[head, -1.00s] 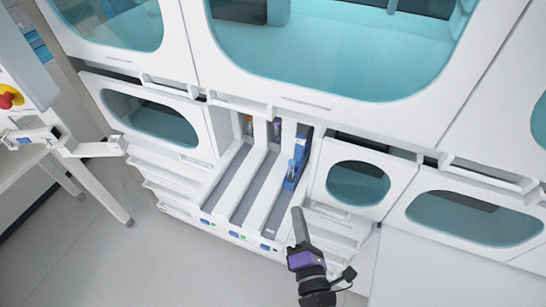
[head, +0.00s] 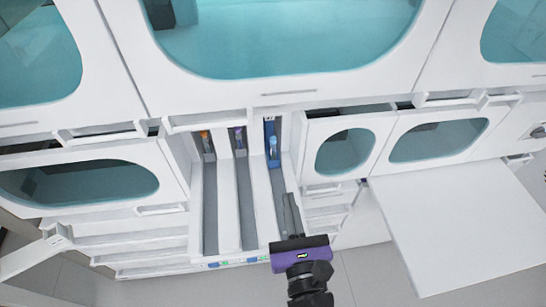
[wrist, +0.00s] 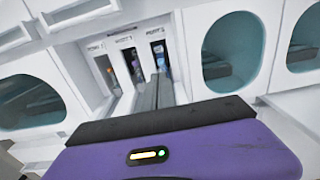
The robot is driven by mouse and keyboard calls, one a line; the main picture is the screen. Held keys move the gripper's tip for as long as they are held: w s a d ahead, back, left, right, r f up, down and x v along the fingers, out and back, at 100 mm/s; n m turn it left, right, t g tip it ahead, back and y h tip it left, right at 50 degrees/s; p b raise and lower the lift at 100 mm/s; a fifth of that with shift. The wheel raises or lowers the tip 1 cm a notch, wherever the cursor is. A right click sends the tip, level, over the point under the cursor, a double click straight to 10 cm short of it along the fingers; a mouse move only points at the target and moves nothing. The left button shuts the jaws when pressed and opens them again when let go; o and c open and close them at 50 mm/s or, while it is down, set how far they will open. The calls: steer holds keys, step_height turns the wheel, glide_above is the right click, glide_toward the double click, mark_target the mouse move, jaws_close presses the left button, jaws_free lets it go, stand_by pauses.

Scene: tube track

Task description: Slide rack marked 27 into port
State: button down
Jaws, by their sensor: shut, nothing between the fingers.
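Three parallel grooved tracks run up to three port openings in the white cabinet. A blue rack with a blue-capped tube (head: 272,147) stands upright at the inner end of the right-hand track (head: 262,207). It also shows inside the right port opening in the wrist view (wrist: 160,58). No number on it is readable. My gripper (head: 288,198) is shut and empty, over the front part of the right track. Its fingers point toward the blue rack, with a visible gap between them. In the wrist view the fingers (wrist: 156,80) hide part of the track.
An orange-capped tube (head: 206,143) stands in the left port and a purple-capped tube (head: 239,140) in the middle one. White ledges flank the tracks. A white table panel (head: 462,225) juts out at right. Open floor lies in front.

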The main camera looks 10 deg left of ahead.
steer(key=p+x, duration=0.1)
steer(key=x, duration=1.1)
steer(key=shift+w, duration=0.3)
steer(key=shift+a, duration=0.1)
steer(key=x, duration=0.5)
steer(key=shift+f, duration=0.1)
steer(key=shift+p, duration=0.3)
